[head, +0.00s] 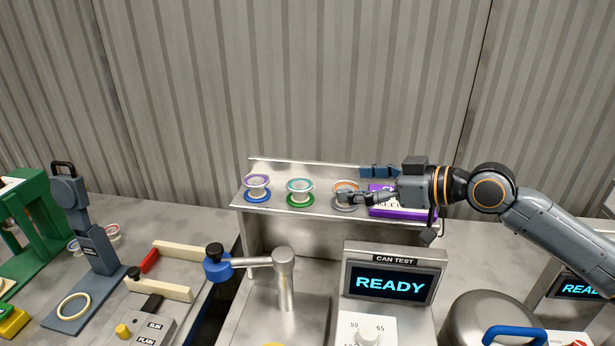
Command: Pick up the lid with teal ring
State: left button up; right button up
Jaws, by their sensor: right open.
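The lid with the teal ring (300,185) stands on the raised metal shelf, in the middle of a row of three, above a green base ring. My right gripper (357,185) comes in from the right and is open at the right end of the row. Its lower finger overlaps the lid with the orange ring (346,186) in the picture; I cannot tell whether they touch. The teal-ringed lid is apart from the gripper, to its left. My left gripper is not in view.
A lid with a purple ring (257,184) stands left on the metal shelf (277,209). A purple box (385,211) lies under my right gripper. Below are a CAN TEST screen reading READY (390,284) and a blue-knobbed lever (217,264). A grey corrugated wall closes the back.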

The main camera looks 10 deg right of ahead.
aim_at(304, 185)
jog(key=x, duration=0.2)
jog(key=p+x, duration=0.1)
jog(key=x, duration=0.3)
jog(key=shift+s+a+r+p, duration=0.25)
jog(key=shift+a+p, duration=0.1)
jog(key=shift+p, duration=0.05)
jog(key=shift+w+f, duration=0.15)
jog(key=shift+w, duration=0.05)
jog(key=p+x, duration=0.3)
jog(key=x, duration=0.2)
jog(key=shift+s+a+f, duration=0.1)
jog(key=shift+s+f, duration=0.1)
jog(key=shift+w+f, duration=0.1)
jog(key=shift+w, duration=0.05)
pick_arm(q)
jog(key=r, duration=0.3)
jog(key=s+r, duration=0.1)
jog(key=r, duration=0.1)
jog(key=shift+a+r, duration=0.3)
pick_arm(e)
jog(key=c, duration=0.7)
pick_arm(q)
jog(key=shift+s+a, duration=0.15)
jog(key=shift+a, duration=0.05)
pick_arm(e)
jog(key=shift+c, duration=0.7)
